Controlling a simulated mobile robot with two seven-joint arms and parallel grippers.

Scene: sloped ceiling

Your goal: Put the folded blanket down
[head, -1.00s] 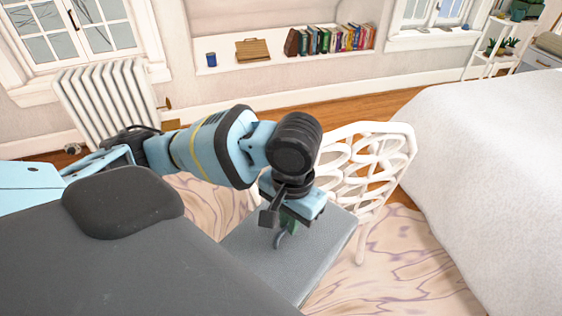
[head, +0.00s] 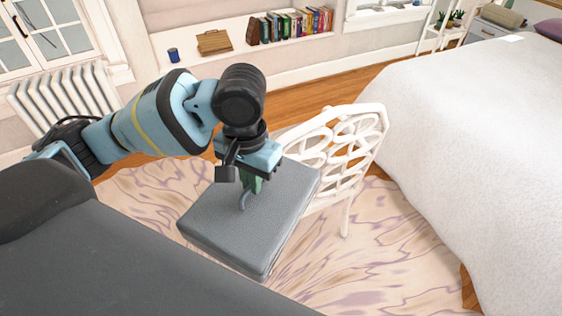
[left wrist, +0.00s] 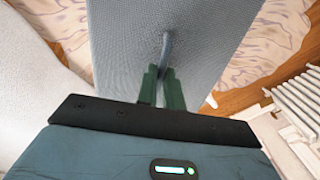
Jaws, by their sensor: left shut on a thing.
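The folded blanket (head: 215,218) is a flat, grey, slab-like bundle with a thin blue-grey loop on top. In the head view it lies level in front of the white chair's openwork back and hides the seat. I cannot tell whether it rests on the seat or hangs just above it. My left gripper (head: 250,186) points down over the blanket, its green fingers shut on the loop. In the left wrist view the fingers (left wrist: 161,80) pinch the loop, and the grey blanket (left wrist: 120,45) spreads out beyond them. My right gripper is not in view.
The white chair (head: 352,125) stands on a swirl-patterned rug (head: 370,262). A wide white bed (head: 470,130) is on the right. A radiator (head: 60,100) stands at the left, and a wall ledge (head: 222,55) behind holds books. Open rug lies between blanket and bed.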

